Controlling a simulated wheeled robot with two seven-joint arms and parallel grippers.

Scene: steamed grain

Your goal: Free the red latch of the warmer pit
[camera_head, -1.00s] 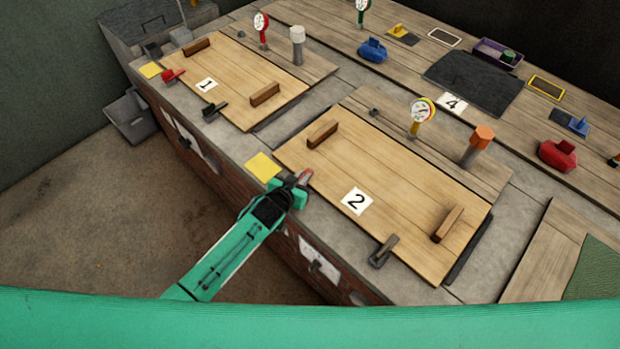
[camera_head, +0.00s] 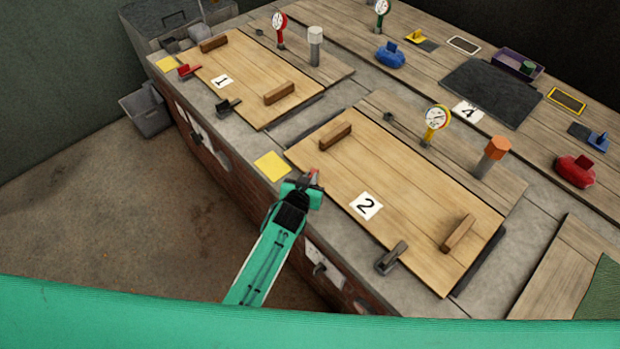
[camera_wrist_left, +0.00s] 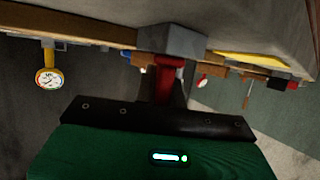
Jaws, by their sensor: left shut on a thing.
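My left gripper (camera_head: 306,186) is at the front-left edge of the wooden lid marked 2 (camera_head: 400,200), shut on a red latch (camera_head: 314,175). Only the latch's red tip shows past the gripper. In the left wrist view the red latch lever (camera_wrist_left: 170,78) runs from the gripper to a grey block (camera_wrist_left: 172,41) on the counter edge. A dark grey latch (camera_head: 391,258) sits at the lid's front-right edge. Another red latch (camera_head: 189,71) sits at the lid marked 1 (camera_head: 250,80). My right gripper is not in view.
A yellow square (camera_head: 272,166) lies on the counter just left of the gripper. A yellow-rimmed gauge (camera_head: 436,118) and an orange-topped post (camera_head: 493,155) stand behind lid 2. Wooden handles (camera_head: 335,136) rise from the lids. The floor in front is open.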

